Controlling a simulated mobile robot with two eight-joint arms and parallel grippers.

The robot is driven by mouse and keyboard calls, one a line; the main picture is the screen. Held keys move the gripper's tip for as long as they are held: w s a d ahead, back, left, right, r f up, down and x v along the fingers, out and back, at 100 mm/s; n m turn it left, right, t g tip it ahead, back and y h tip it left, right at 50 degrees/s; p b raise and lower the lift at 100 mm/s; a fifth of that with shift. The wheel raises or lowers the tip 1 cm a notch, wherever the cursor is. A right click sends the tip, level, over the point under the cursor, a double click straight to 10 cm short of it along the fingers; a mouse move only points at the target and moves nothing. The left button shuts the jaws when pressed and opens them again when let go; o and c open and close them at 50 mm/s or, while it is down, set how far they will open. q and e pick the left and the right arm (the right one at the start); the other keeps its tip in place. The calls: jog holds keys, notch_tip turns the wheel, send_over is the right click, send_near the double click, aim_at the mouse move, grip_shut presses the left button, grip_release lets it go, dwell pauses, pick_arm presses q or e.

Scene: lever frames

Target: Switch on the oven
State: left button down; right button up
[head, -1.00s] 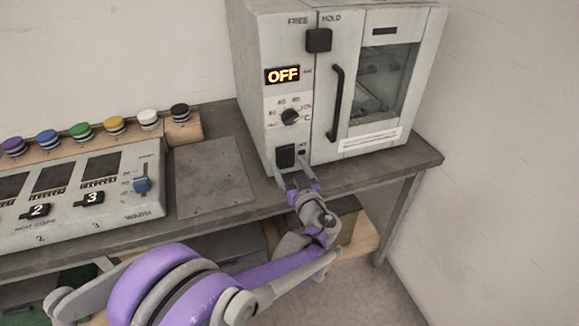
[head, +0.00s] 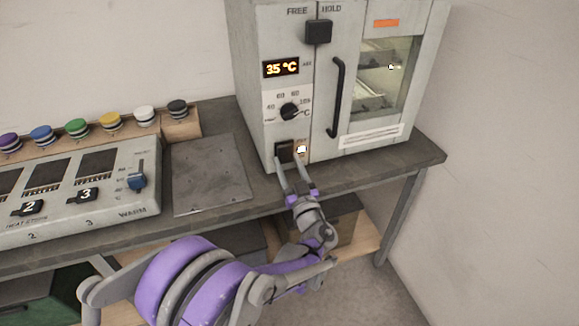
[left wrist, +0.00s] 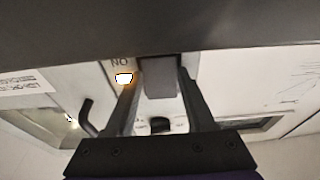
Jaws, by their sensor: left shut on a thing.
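The oven (head: 349,123) is a pale grey cabinet at the back right of the bench. Its display (head: 281,68) reads 35 °C, and its chamber behind the glass door (head: 385,75) is lit. A black power switch (head: 284,150) sits low on its front, with a glowing lamp (head: 301,149) beside it. My left gripper (head: 291,164) is at the switch. In the left wrist view its fingers stand on either side of the switch (left wrist: 160,80), shut on it, and the lamp (left wrist: 124,78) glows to the left. My right gripper is not in view.
A black dial (head: 290,111), a black door handle (head: 337,97) and a FREE/HOLD slider (head: 318,32) are above the switch. A grey plate (head: 212,172) lies left of the oven. A heating unit (head: 75,195) and a row of coloured knobs (head: 77,127) stand further left.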

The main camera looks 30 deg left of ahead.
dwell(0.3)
pick_arm(q)
jog(key=shift+c, duration=1.2)
grip_release()
jog(key=shift+s+d, duration=0.1)
jog(key=v, duration=1)
jog(key=shift+s+d+f, duration=0.2)
